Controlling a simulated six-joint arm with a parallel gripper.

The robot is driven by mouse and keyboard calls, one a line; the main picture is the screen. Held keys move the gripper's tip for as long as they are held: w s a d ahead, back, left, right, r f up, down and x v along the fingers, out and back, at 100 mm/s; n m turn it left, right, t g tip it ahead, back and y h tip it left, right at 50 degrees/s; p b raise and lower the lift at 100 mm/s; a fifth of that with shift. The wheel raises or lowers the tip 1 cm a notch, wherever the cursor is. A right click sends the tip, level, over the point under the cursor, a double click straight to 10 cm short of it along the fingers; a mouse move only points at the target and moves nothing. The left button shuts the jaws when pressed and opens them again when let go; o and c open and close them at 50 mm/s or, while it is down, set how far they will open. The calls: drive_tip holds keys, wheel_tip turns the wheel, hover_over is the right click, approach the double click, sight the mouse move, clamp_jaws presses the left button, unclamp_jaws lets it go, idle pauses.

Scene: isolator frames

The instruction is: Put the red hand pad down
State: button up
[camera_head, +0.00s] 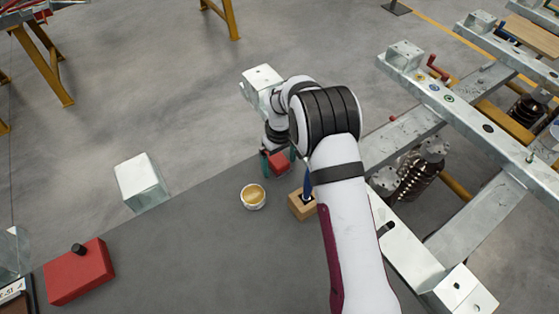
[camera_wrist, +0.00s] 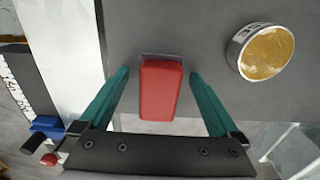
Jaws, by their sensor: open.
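The red hand pad (camera_wrist: 161,89) is a small red block on the grey table top, seen between the fingers in the wrist view. It also shows in the head view (camera_head: 279,162), near the table's far edge and partly hidden by my arm. My gripper (camera_wrist: 160,74) is open, with one teal finger on each side of the pad and a visible gap on both sides. In the head view my gripper (camera_head: 279,160) is at the pad, its fingers partly hidden.
A round tin of yellowish paste (camera_head: 253,196) stands close by, also in the wrist view (camera_wrist: 262,52). A wooden block (camera_head: 301,206) with a blue-handled item sits right of it. A red box (camera_head: 79,272) lies at left. The grey table (camera_head: 190,245) is clear between. Metal frames stand at right.

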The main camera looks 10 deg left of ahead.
sight(280, 161)
wheel_tip(280, 161, up, 12)
drive_tip(key=s+d+r+m, duration=0.5)
drive_tip(key=s+d+r, duration=0.3)
drive_tip(key=d+r, duration=0.1)
drive_tip(key=s+d+m+y, duration=0.1)
drive_tip(key=s+d+m, duration=0.3)
drive_tip(key=s, duration=0.7)
drive_tip(key=s+d+m, duration=0.3)
drive_tip(key=s+m, duration=0.2)
drive_tip(key=s, duration=0.7)
drive_tip(key=shift+s+d+r+m+y, duration=0.2)
drive_tip(key=shift+d+m+y, duration=0.1)
drive_tip(key=shift+d+y, duration=0.1)
drive_tip(key=shift+o, duration=0.2)
drive_tip(key=shift+w, duration=0.1)
